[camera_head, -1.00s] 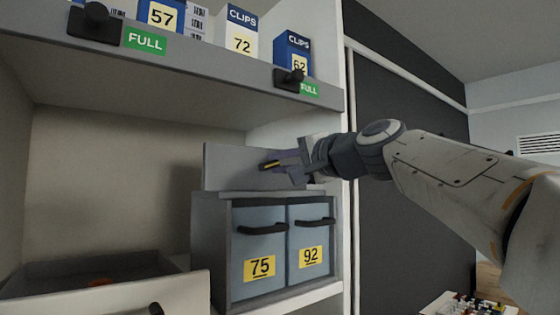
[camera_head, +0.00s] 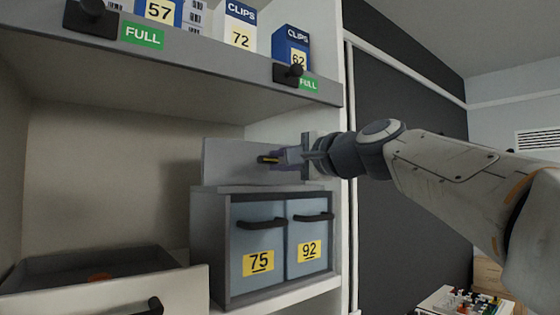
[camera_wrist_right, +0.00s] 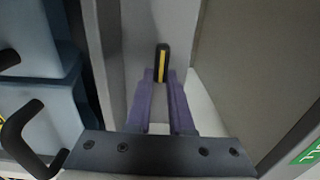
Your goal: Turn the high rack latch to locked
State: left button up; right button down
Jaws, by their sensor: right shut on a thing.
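The latch is a dark handle with a yellow stripe (camera_head: 268,159) on an upright grey panel (camera_head: 226,160) above the two blue-grey bins. In the head view the handle lies nearly level. In the right wrist view the handle (camera_wrist_right: 162,62) stands out at the tips of my purple fingers. My right gripper (camera_head: 282,158) is shut on this handle, its fingers on either side of it. The fingers hide part of the handle, and I see no marking for locked or unlocked. My left gripper is not in view.
Blue-grey bins 75 (camera_head: 260,238) and 92 (camera_head: 309,232) stand below the panel. A shelf edge (camera_head: 205,62) with black knobs and FULL labels runs above my gripper. An open drawer (camera_head: 110,300) juts out at lower left. A shelf upright (camera_head: 345,225) stands beside my wrist.

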jog(key=c, duration=0.8)
grip_release()
jog(key=b+v, duration=0.5)
jog(key=v, duration=0.5)
jog(key=shift+s+d, duration=0.15)
jog(key=shift+s, duration=0.05)
